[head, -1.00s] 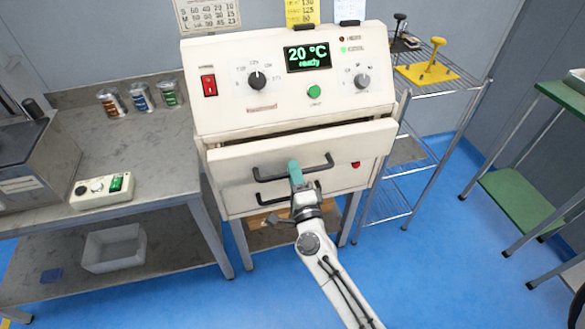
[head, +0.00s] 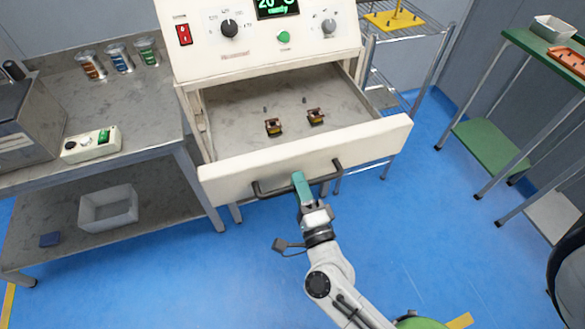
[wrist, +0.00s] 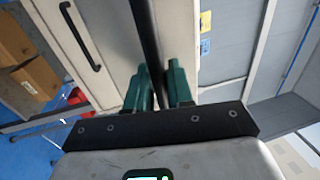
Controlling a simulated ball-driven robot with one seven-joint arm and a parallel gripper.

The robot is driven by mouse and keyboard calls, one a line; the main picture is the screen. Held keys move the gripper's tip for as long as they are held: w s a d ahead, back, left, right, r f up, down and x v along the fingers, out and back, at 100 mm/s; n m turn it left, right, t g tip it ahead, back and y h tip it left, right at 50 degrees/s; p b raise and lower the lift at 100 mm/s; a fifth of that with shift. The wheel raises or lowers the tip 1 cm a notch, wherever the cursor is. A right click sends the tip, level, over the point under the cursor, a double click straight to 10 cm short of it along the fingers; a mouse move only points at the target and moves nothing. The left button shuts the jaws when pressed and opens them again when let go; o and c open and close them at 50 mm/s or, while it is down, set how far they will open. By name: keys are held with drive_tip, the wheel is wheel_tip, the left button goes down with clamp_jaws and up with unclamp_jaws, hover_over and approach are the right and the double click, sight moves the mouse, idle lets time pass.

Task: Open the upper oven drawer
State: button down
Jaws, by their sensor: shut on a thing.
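The upper oven drawer (head: 305,158) is pulled well out of the cream oven (head: 262,45). Its inside shows a grey tray floor with two small brown and dark coil-like parts (head: 273,127) (head: 315,116) and two tiny pegs. My gripper (head: 299,184) has teal fingers and is at the black bar handle (head: 270,192) on the drawer front. In the wrist view the teal fingers (wrist: 160,84) are on both sides of the dark handle bar (wrist: 147,40), shut on it. The lower drawer's handle (wrist: 80,35) shows in the wrist view.
A steel bench (head: 100,115) with jars and a small control box (head: 91,144) stands at the left; a white bin (head: 108,208) is on its lower shelf. A wire rack (head: 425,30) and green shelves (head: 495,150) are at the right. Blue floor is clear in front.

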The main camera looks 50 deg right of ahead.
drive_tip(key=shift+r+v, duration=0.2)
drive_tip(key=shift+v, duration=0.9)
drive_tip(key=c, duration=1.1)
unclamp_jaws()
drive_tip(key=shift+c, duration=0.2)
drive_tip(key=b+v, duration=0.2)
drive_tip(key=v, duration=0.8)
drive_tip(key=shift+s+a+b, duration=0.25)
drive_tip(key=shift+a+b, duration=0.05)
drive_tip(key=shift+w+f, duration=0.1)
